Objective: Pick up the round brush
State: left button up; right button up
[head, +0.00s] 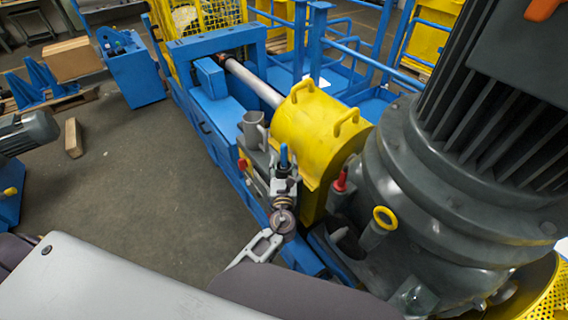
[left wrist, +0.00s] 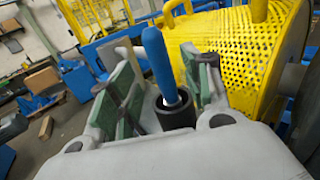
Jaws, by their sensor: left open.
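The round brush shows as an upright blue handle (head: 283,157) in the head view. In the left wrist view the blue handle (left wrist: 158,62) tilts slightly, with a pale lower part going into a dark cup-like holder (left wrist: 175,112). The brush's lower end is hidden in it. My left gripper (head: 284,184) is at the brush in the head view. In the left wrist view its green-padded fingers (left wrist: 162,85) are open, one on each side of the handle, with gaps visible. My right gripper is not in view.
A yellow guard (head: 318,125) with handles and a large grey motor (head: 440,190) stand close on the right. A red-topped tool (head: 341,182), a yellow ring-handled item (head: 384,218) and a grey cup (head: 252,130) are nearby. The floor on the left is mostly clear.

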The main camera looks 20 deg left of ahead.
aim_at(284, 156)
pick_arm(q)
jog(key=shift+w+a, duration=0.1)
jog(key=shift+w, duration=0.15)
jog(key=shift+b+x, duration=0.5)
jog(key=shift+x, duration=2.1)
grip_shut()
